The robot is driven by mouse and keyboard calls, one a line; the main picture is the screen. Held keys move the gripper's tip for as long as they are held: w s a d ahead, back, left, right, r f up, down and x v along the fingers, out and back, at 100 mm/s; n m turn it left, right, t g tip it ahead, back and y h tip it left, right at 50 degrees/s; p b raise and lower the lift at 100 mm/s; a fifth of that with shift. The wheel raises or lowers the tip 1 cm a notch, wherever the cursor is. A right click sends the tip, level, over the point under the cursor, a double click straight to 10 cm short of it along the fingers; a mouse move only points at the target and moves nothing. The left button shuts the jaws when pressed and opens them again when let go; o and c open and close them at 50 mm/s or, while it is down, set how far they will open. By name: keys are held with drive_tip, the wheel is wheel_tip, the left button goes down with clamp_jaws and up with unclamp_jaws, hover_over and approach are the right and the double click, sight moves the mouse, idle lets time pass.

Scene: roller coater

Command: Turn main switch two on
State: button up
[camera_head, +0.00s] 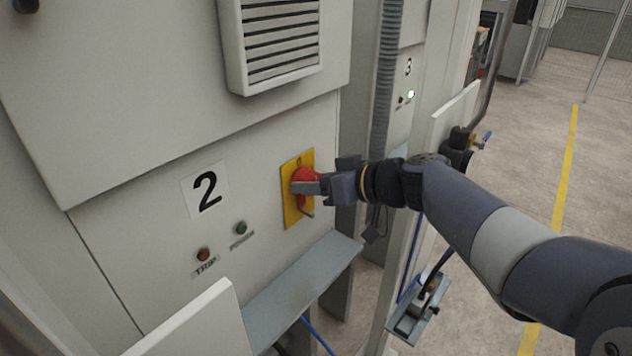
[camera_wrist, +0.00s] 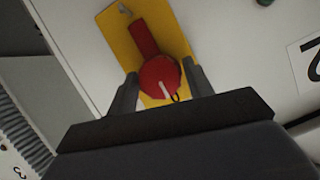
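Main switch two is a red rotary knob (camera_head: 301,201) on a yellow plate (camera_head: 290,211), to the right of the "2" label (camera_head: 205,191) on the panel. In the wrist view, the red knob (camera_wrist: 160,75) has a long bar that reaches toward the top of the picture, and a small white mark. My gripper (camera_head: 310,186) is at the plate from the right. Its two fingers (camera_wrist: 160,82) stand on either side of the round part of the knob, with little space left. Whether they touch it is not clear. The finger in front hides part of the knob in the head view.
Below the "2" are an amber TRIP lamp (camera_head: 203,254) and a dark green POWER lamp (camera_head: 241,228). A grey ledge (camera_head: 300,292) juts out under the switch. Panel 3 (camera_head: 408,68), behind, has a bright green lamp. Open floor (camera_head: 540,130) lies to the right.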

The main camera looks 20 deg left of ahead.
drive_tip(key=c, duration=0.6)
drive_tip(key=shift+c, duration=0.2)
drive_tip(key=shift+f+b, duration=0.1)
drive_tip(key=shift+b, duration=0.2)
drive_tip(key=m+b, duration=0.1)
drive_tip(key=m+g+b, duration=0.1)
drive_tip(key=shift+w+f+y+b, duration=0.1)
drive_tip(key=shift+f+y+b, duration=0.1)
drive_tip(key=shift+y+b, duration=0.15)
drive_tip(key=m+g+b, duration=0.1)
drive_tip(key=m+b, duration=0.1)
drive_tip(key=shift+w+m+g+y, duration=0.1)
drive_tip(key=shift+m+g+y, duration=0.2)
drive_tip(key=shift+y, duration=0.05)
drive_tip(key=m+g+y+b, duration=0.1)
drive_tip(key=m+y+b, duration=0.1)
drive_tip(key=m, duration=0.2)
drive_tip(key=shift+b, duration=0.35)
drive_tip(key=m+y, duration=0.1)
drive_tip(key=m, duration=0.1)
drive_tip(key=m+g+y+b, duration=0.1)
drive_tip(key=m, duration=0.2)
drive_tip(key=shift+m+b, duration=0.3)
